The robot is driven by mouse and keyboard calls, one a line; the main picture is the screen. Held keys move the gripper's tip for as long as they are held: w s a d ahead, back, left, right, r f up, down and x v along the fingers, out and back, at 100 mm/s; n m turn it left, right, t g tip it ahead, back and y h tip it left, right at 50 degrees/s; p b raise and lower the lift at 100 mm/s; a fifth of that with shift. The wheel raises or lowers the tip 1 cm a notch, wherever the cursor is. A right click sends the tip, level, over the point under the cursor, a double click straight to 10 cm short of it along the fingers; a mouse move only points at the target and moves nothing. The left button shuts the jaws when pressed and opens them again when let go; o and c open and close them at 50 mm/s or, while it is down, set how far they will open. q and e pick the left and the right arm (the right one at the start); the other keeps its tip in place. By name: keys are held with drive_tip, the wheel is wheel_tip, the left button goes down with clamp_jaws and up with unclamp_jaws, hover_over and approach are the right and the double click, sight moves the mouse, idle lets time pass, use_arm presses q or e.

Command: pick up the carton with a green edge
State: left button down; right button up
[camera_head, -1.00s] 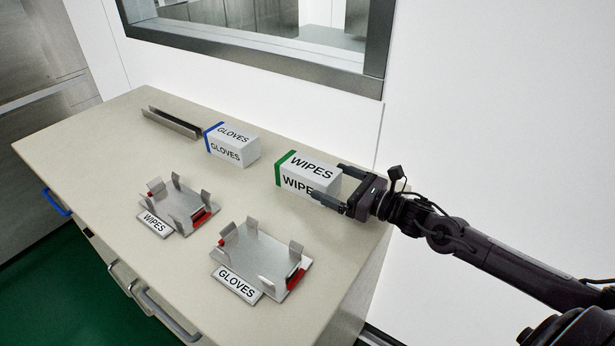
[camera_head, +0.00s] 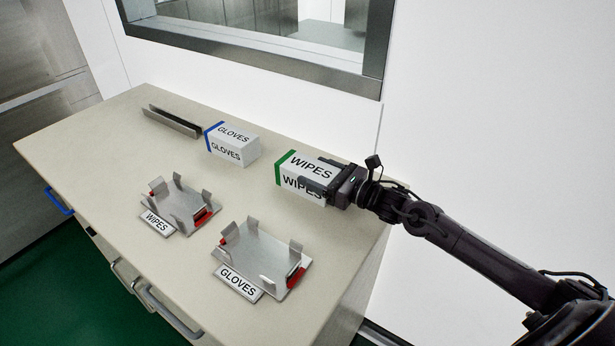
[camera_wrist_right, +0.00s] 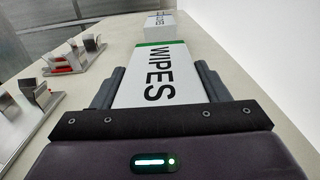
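The carton with a green edge (camera_head: 306,175) is a white box marked WIPES. It stands on the table (camera_head: 150,265), its green edge at the left end. It also shows in the right wrist view (camera_wrist_right: 158,72), lying lengthwise between the fingers. My right gripper (camera_head: 320,177) reaches in from the right, with one finger along the front face and one at the back. Its fingers (camera_wrist_right: 160,82) flank the carton in the wrist view with narrow gaps, so it looks open around the carton. My left gripper is not in view.
A blue-edged GLOVES carton (camera_head: 232,145) stands left of the WIPES carton. Metal holders labelled WIPES (camera_head: 178,207) and GLOVES (camera_head: 258,258) lie nearer the front. A metal channel (camera_head: 172,122) lies at the back left. A wall with a window (camera_head: 260,45) is behind.

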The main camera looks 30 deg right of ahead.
drive_tip(key=c, duration=0.4)
drive_tip(key=shift+c, duration=0.2)
drive_tip(key=shift+r, duration=0.1)
wheel_tip(320, 180, up, 20)
drive_tip(key=b, duration=0.3)
drive_tip(key=shift+b, duration=0.3)
